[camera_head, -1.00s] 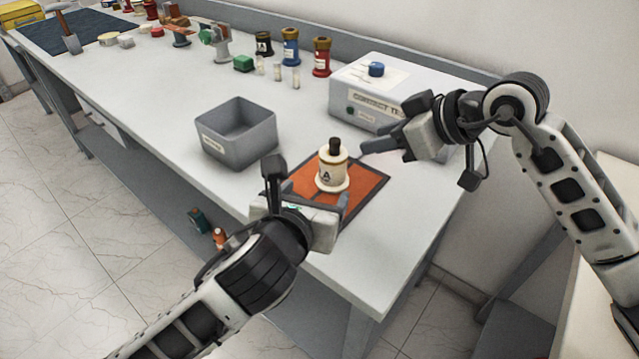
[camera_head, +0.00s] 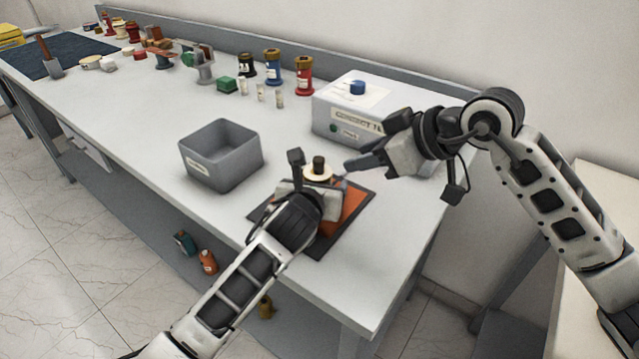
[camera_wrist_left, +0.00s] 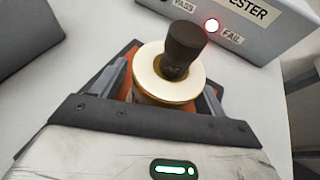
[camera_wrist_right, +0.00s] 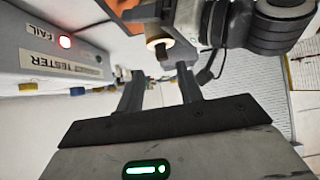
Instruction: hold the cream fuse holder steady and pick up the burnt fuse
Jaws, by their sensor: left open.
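In the left wrist view, the holder's cream rim (camera_wrist_left: 150,78) and the fuse (camera_wrist_left: 184,47) sit between the fingers of my left gripper (camera_wrist_left: 165,88), which is open around the holder. My right gripper (camera_head: 358,164) is open and empty, just right of the holder. The right wrist view shows the holder (camera_wrist_right: 158,41) beyond its parted fingers (camera_wrist_right: 160,88).
The tester box (camera_head: 335,120) stands behind my right gripper; its red FAIL lamp (camera_wrist_left: 212,25) is lit. A grey bin (camera_head: 222,157) stands left of the mat. Red (camera_head: 305,76), blue (camera_head: 273,67) and black (camera_head: 246,64) holders line the back. The table's front edge is close.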

